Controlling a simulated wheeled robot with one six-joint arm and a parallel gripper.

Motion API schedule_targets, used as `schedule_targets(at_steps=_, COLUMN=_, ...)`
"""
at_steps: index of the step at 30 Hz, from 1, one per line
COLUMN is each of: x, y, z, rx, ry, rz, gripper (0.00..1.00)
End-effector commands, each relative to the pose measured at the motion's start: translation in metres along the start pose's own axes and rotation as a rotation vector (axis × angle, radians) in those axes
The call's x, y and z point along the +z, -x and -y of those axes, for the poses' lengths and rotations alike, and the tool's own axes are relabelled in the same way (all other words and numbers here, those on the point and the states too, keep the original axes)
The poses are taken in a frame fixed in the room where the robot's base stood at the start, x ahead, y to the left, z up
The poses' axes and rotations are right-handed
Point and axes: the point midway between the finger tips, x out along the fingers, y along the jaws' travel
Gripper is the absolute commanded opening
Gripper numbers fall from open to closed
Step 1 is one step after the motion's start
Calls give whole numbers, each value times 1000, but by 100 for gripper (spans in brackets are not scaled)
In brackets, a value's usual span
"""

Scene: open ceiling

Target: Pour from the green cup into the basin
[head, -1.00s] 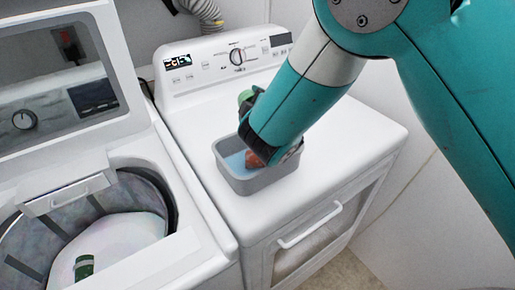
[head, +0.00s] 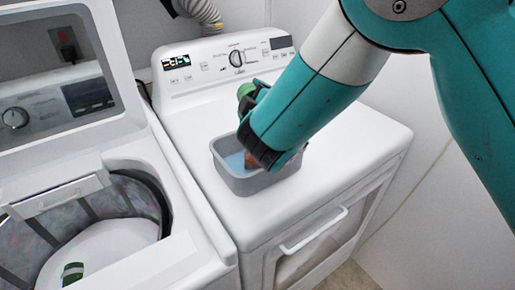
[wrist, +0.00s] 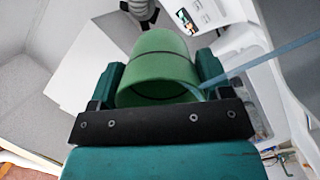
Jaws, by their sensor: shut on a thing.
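My gripper (wrist: 158,78) is shut on the green cup (wrist: 155,60), with a finger on each side of it. The cup is tilted, its open mouth facing the wrist camera. A thin pale blue stream (wrist: 260,62) runs from its rim toward the upper right of the wrist view. In the head view only part of the cup (head: 246,91) shows behind my wrist. The grey basin (head: 255,185) sits on the white machine's top, below my gripper. Pale blue shows inside it, with a reddish-brown thing (head: 258,162). My wrist hides part of the basin.
The basin stands on a white front-loading machine (head: 350,135) with a control panel behind. To the left is an open top-loading washer (head: 200,250) with a small green thing (head: 73,272) in its drum. The machine top right of the basin is clear.

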Motion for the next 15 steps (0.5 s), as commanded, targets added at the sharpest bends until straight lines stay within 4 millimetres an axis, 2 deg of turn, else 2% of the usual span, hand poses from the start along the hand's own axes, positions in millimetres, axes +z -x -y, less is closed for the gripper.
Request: schedule_targets(at_steps=15, x=0, y=2, z=2, rx=49, ry=1, rz=-29, gripper=46)
